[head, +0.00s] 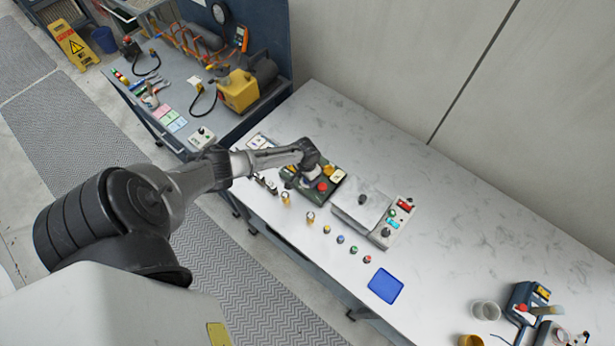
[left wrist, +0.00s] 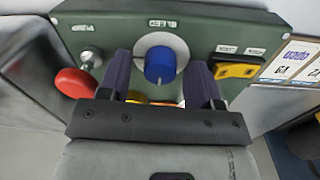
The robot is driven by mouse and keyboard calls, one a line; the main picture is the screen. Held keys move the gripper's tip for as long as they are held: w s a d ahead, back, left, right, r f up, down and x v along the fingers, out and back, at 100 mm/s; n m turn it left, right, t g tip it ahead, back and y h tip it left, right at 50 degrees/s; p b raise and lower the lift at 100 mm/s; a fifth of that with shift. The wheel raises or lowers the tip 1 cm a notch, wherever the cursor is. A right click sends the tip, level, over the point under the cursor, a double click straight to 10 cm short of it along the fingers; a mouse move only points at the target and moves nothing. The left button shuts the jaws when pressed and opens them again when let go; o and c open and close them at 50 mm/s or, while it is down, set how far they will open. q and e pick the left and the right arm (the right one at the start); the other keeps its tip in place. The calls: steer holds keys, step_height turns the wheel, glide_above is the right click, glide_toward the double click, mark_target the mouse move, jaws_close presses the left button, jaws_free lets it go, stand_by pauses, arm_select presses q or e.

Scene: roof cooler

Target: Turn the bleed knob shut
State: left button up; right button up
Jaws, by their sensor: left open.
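The bleed knob (left wrist: 160,66) is blue on a white round base, on a green panel (left wrist: 215,30) under an upside-down "BLEED" label. In the left wrist view the fingers of my left gripper (left wrist: 161,75) are apart, one on each side of the knob. I cannot tell whether either finger touches it. In the head view my left gripper (head: 312,176) is over the green panel box (head: 292,184), and the knob is hidden there. My right gripper is not in view.
A light control box (head: 362,216) stands to the right on the bench. A blue pad (head: 385,286) lies near the front edge.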

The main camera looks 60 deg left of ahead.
arm_select(q)
steer(key=shift+r, duration=0.55)
step_height(320, 180, up, 13)
steer(key=shift+a+f+p, duration=0.15)
steer(key=shift+a+p, duration=0.15)
steer(key=shift+s, duration=0.1)
stand_by(0.4)
